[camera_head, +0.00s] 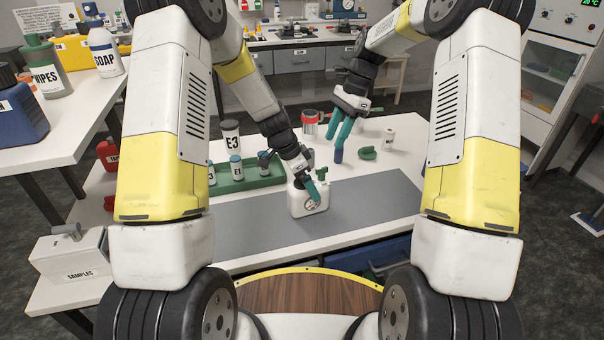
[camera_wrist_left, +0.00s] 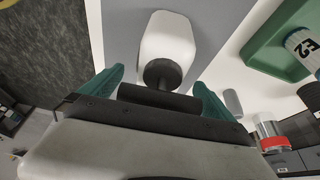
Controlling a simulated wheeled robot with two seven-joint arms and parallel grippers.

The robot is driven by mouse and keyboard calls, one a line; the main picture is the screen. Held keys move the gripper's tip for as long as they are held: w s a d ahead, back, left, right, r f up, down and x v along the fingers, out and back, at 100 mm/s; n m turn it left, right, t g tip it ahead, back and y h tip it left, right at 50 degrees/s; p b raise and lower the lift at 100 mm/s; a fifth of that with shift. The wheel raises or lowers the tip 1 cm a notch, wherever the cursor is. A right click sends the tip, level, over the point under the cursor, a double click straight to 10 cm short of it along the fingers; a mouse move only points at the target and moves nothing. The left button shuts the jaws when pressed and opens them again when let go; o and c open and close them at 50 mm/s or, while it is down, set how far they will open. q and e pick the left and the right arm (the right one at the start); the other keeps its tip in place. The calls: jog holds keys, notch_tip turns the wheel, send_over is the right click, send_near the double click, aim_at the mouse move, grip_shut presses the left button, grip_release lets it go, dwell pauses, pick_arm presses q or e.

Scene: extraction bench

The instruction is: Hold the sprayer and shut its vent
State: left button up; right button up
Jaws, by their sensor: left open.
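The sprayer is a white bottle (camera_head: 309,201) with a round dial-like mark, standing on the grey mat (camera_head: 255,218). The left wrist view shows its white body (camera_wrist_left: 166,40) and dark top (camera_wrist_left: 162,73). My left gripper (camera_head: 315,184) is at the sprayer's top; in its wrist view its teal fingers (camera_wrist_left: 158,88) stand apart, either side of a dark bar at the top. Contact cannot be told. The vent cannot be made out. My right gripper (camera_head: 337,130) is behind and right of the sprayer, fingers apart, above a small blue object (camera_head: 338,156).
A red-banded can (camera_head: 310,122), a green item (camera_head: 368,154) and a small white bottle (camera_head: 388,139) stand at the back. The mat's right part is clear.

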pick_arm(q)
jog(key=shift+w+d+f, duration=0.1)
jog(key=shift+d+f, duration=0.15)
jog(key=shift+f, duration=0.45)
jog(key=c, duration=1.8)
